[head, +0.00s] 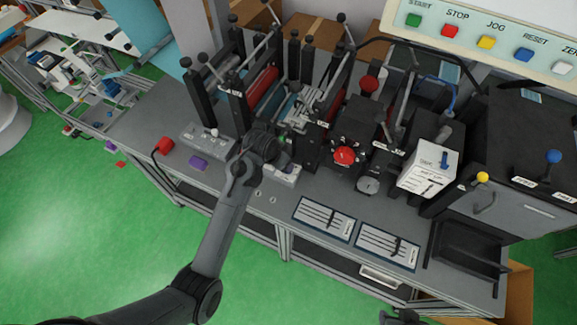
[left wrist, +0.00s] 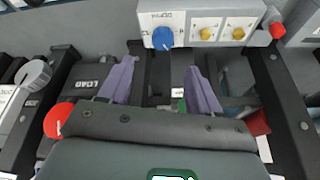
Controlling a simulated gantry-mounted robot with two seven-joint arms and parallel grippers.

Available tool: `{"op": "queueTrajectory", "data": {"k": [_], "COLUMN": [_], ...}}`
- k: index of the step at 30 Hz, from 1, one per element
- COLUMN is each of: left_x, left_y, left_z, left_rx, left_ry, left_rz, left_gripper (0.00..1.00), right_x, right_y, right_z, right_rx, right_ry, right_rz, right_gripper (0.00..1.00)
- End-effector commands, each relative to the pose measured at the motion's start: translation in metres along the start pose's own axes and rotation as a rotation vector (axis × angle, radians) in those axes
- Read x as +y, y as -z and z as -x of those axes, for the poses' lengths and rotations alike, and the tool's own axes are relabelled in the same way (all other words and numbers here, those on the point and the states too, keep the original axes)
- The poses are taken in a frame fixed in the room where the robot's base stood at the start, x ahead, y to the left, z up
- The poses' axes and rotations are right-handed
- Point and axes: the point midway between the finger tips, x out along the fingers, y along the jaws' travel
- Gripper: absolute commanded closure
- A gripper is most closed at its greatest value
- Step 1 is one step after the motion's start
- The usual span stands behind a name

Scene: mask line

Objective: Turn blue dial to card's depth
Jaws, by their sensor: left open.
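The blue dial (left wrist: 163,38) sits on a white panel at the top of the left wrist view. In the head view I cannot make it out behind my left arm. My left gripper (left wrist: 161,66) is open and empty, its two fingers pointing towards the panel with the dial ahead of the gap, apart from it. In the head view the left gripper (head: 282,155) is over the front of the machine and largely hidden by its wrist. A dark part (head: 400,316) at the bottom edge may be my right gripper.
Two yellow knobs (left wrist: 203,34) and a red knob (left wrist: 278,30) sit right of the dial. A red dial (head: 344,155) and a round gauge (head: 368,186) are on the machine. Two trays with dark tools (head: 325,217) lie at the bench front. Black posts flank the gripper.

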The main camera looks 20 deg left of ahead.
Motion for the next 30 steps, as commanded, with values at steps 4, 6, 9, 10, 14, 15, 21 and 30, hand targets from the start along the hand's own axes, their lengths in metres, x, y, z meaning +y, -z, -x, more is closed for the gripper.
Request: {"op": "queueTrajectory", "data": {"k": [4, 6, 9, 10, 14, 15, 21, 30], "left_x": [-0.001, -0.001, 0.000, 0.000, -0.001, -0.001, -0.001, -0.001], "left_y": [0.000, 0.000, -0.001, -0.001, -0.001, -0.001, -0.001, -0.001], "left_z": [-0.017, -0.029, -0.046, -0.051, -0.071, -0.077, -0.095, -0.101], "left_rx": [-0.003, -0.003, -0.004, -0.004, -0.003, -0.004, -0.002, -0.001], "left_ry": [0.001, 0.000, 0.000, 0.001, 0.001, 0.001, 0.001, 0.002], "left_rz": [0.000, 0.001, 0.000, 0.000, -0.001, 0.000, 0.000, 0.000], "left_gripper": [0.37, 0.37, 0.37, 0.37, 0.37, 0.37, 0.37, 0.37], "right_x": [0.000, -0.001, -0.001, -0.001, -0.003, -0.003, -0.004, -0.004], "right_y": [0.004, 0.005, 0.006, 0.006, 0.005, 0.005, 0.005, 0.005], "right_z": [0.002, 0.002, 0.001, 0.001, -0.001, -0.002, -0.004, -0.004], "right_rx": [0.011, 0.015, 0.015, 0.016, 0.016, 0.017, 0.018, 0.017], "right_ry": [0.001, 0.002, 0.004, 0.004, 0.007, 0.008, 0.011, 0.011], "right_rz": [-0.001, -0.003, -0.004, -0.004, -0.007, -0.008, -0.011, -0.011], "right_gripper": [0.57, 0.57, 0.57, 0.57, 0.57, 0.57, 0.57, 0.57]}}
